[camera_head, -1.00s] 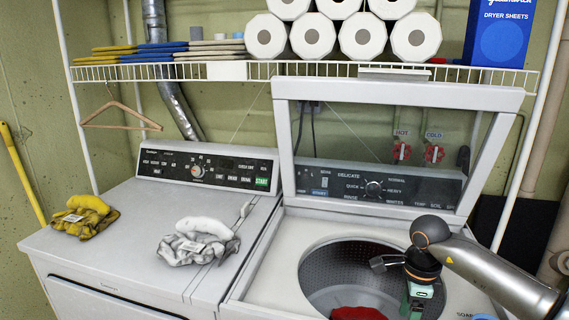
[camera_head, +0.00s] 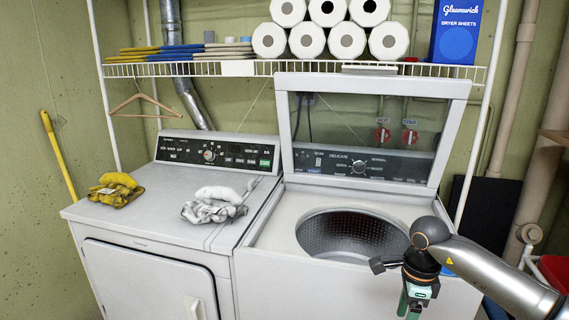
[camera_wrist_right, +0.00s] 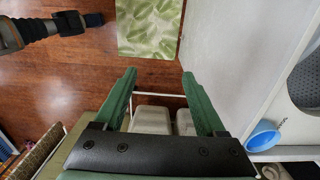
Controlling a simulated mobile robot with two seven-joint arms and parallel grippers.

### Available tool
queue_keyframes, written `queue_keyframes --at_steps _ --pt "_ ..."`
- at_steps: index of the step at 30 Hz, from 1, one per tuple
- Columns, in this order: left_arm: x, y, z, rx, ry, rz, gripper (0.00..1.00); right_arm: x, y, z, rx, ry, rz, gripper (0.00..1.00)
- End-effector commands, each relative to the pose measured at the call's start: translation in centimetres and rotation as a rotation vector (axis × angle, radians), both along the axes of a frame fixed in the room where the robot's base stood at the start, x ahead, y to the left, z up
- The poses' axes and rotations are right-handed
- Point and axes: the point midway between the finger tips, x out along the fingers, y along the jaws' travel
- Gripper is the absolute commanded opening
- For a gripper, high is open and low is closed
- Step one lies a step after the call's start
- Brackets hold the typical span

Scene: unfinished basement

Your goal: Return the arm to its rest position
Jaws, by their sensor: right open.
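My right arm (camera_head: 490,270) comes in from the right in the head view, bent at the wrist. Its gripper (camera_head: 412,305) points down in front of the washer (camera_head: 320,285), apart from it. In the right wrist view the green fingers of the gripper (camera_wrist_right: 159,75) are spread wide with nothing between them. Part of an arm, apparently my left, shows at the top left of the right wrist view; its fingers cannot be made out. The washer's lid (camera_head: 370,128) is up and its drum (camera_head: 352,234) is open.
A dryer (camera_head: 150,225) stands left of the washer, with a yellow cloth bundle (camera_head: 115,190) and a grey-white one (camera_head: 213,207) on top. A wire shelf (camera_head: 290,70) hangs above. The right wrist view shows wood floor (camera_wrist_right: 60,85), a green leaf-patterned mat (camera_wrist_right: 150,28) and a blue bowl (camera_wrist_right: 263,138).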

Motion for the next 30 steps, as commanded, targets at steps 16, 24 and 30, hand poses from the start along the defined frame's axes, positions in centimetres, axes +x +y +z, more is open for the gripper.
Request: queue_keyframes --at_steps 16,24,30 --pt "0.3 0.0 0.4 0.0 -0.006 0.0 0.5 -10.5 27.1 -1.0 1.273 0.442 -0.509 0.73" --pt "0.2 0.0 0.4 0.001 -0.004 0.0 0.5 -8.4 25.5 1.2 1.782 0.844 -1.315 0.73" --pt "0.1 0.0 0.4 0.001 -0.001 0.0 0.5 -8.1 18.5 -5.2 1.913 1.136 -2.097 0.73"
